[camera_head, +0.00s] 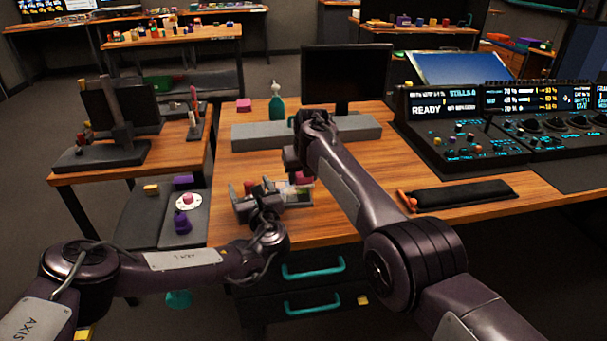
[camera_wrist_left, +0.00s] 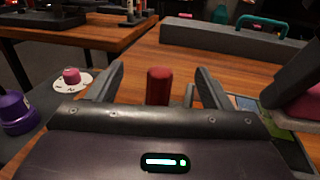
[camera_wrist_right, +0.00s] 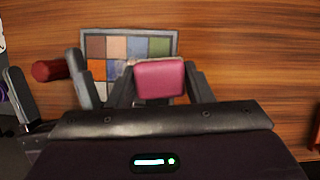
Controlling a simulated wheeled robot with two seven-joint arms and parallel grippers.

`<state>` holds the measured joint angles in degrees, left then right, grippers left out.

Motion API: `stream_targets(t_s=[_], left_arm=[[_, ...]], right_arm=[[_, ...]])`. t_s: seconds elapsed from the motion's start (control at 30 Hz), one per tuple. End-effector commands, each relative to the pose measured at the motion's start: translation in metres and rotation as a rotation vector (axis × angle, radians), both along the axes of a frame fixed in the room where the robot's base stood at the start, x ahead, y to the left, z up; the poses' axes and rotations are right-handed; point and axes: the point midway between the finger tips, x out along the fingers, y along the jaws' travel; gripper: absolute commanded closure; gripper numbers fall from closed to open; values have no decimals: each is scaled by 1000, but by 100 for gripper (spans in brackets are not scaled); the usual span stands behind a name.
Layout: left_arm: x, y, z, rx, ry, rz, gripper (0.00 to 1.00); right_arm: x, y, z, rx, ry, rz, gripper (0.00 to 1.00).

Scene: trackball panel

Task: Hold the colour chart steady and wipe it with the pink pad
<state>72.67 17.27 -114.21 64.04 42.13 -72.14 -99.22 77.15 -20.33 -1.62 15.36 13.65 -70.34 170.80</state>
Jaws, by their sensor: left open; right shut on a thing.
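The colour chart (camera_wrist_right: 110,47), a dark-framed grid of coloured squares, lies on the wooden desk. A red handle (camera_wrist_right: 50,70) stands at its left side; it also shows in the left wrist view (camera_wrist_left: 158,86). My left gripper (camera_wrist_left: 160,70) is open, with its fingers either side of the red handle and gaps visible. My right gripper (camera_wrist_right: 160,82) is shut on the pink pad (camera_wrist_right: 158,80) over the chart's lower right part. I cannot tell whether the pad touches the chart. The pad and gripper hide some squares.
A control panel (camera_head: 470,143) and a black padded rest (camera_head: 462,194) stand at right. A white disc (camera_head: 182,207) and purple items (camera_head: 183,224) are at left.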

Motion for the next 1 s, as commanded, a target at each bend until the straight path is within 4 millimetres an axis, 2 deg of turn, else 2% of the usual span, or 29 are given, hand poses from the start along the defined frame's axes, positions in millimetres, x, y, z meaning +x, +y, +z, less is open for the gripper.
stream_targets(t_s=[0.43,0.73,1.0], left_arm=[[0,0,0,0,0,0,27],[0,0,0,0,0,0,27],[0,0,0,0,0,0,27]], right_arm=[[4,-31,-3,0,-1,0,79],[6,-44,-4,0,0,0,79],[9,-67,-6,-1,-1,0,79]])
